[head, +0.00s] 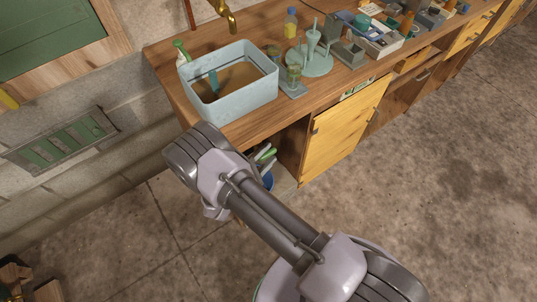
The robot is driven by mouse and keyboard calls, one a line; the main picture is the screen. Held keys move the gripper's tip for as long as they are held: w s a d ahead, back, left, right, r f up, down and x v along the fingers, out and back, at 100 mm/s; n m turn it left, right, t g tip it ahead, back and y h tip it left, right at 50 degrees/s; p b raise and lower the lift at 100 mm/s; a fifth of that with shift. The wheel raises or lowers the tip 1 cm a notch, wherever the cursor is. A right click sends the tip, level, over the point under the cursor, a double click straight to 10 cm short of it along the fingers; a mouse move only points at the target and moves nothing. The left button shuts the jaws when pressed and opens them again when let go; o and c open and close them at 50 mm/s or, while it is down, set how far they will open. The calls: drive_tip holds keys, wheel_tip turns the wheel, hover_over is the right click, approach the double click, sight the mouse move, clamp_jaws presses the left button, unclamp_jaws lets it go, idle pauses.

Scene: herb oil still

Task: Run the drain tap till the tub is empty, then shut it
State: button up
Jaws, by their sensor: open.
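A pale blue-grey tub (245,97) stands on the left end of the wooden bench. Brown liquid (229,80) lies in it, well below the rim, and a blue-green upright piece (213,81) stands in it at the left. A brass tap (227,16) shows above and behind the tub; I see no stream from it. I cannot make out a drain tap on the tub. My arm's elbow is in front of the bench, below the tub in the picture. My gripper is not visible.
A green-topped bottle (181,50) stands at the tub's left corner. Right of the tub are a small jar stand (293,84), a round pale green stand (318,66) and a yellow bottle (290,24). Under the bench is a blue bucket (268,181). The floor (440,200) at right is clear.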

drive_tip(key=shift+w+d, duration=0.25)
drive_tip(key=shift+w, duration=0.1)
clamp_jaws()
